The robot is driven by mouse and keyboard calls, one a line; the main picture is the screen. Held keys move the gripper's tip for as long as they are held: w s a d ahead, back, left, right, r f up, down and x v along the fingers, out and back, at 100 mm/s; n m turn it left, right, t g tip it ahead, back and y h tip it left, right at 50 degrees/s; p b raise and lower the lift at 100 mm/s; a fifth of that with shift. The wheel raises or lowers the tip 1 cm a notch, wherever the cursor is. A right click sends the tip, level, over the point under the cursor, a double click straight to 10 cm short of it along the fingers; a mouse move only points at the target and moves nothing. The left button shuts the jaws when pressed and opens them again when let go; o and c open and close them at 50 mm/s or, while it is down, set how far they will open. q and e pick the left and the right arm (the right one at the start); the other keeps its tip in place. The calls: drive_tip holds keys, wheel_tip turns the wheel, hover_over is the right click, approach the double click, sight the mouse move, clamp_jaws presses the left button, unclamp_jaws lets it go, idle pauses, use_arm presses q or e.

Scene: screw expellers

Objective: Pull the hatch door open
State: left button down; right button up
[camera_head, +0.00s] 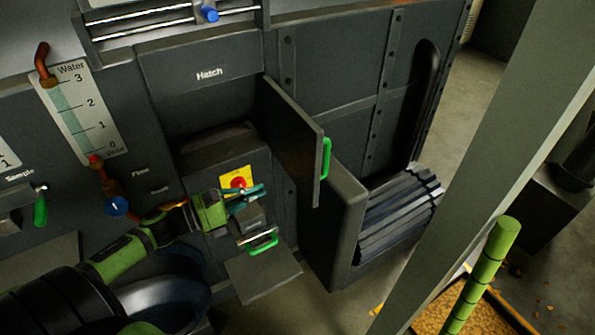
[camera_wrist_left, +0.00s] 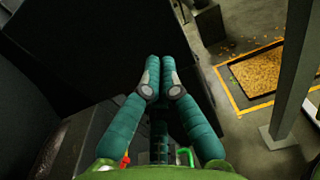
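The hatch door (camera_head: 290,135) is a dark panel with a green handle (camera_head: 326,158). In the head view it stands swung out from the housing, to the right of the recess under the "Hatch" label (camera_head: 209,74). My left gripper (camera_head: 262,191) is in front of the recess, left of the door and apart from the handle. In the left wrist view its teal fingers (camera_wrist_left: 158,72) are pressed together with nothing visible between them. A large dark surface, apparently the door (camera_wrist_left: 85,45), lies beyond them. My right gripper is not in view.
A red button on a yellow plate (camera_head: 238,181) is close beside the left gripper.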

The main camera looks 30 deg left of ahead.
sight(309, 173)
use_arm(q)
drive_tip(key=p+x, duration=0.3)
drive_tip(key=x, duration=0.7)
drive_tip(key=shift+r, duration=0.2)
drive_tip(key=shift+w+d+f, duration=0.15)
drive_tip(key=shift+w+d, duration=0.2)
drive_tip(key=shift+w, duration=0.2)
drive_tip(key=shift+w+d, duration=0.25)
drive_tip(key=shift+w, duration=0.05)
drive_tip(key=w+d, duration=0.1)
drive_tip(key=w+d+n+y+b, duration=0.1)
drive_tip(key=w, duration=0.1)
drive_tip(key=w+d+t+y, duration=0.1)
drive_tip(key=shift+w+n+b, duration=0.25)
drive_tip(key=shift+n+b, duration=0.05)
drive_tip(key=shift+b, duration=0.1)
drive_tip(key=shift+s, duration=0.1)
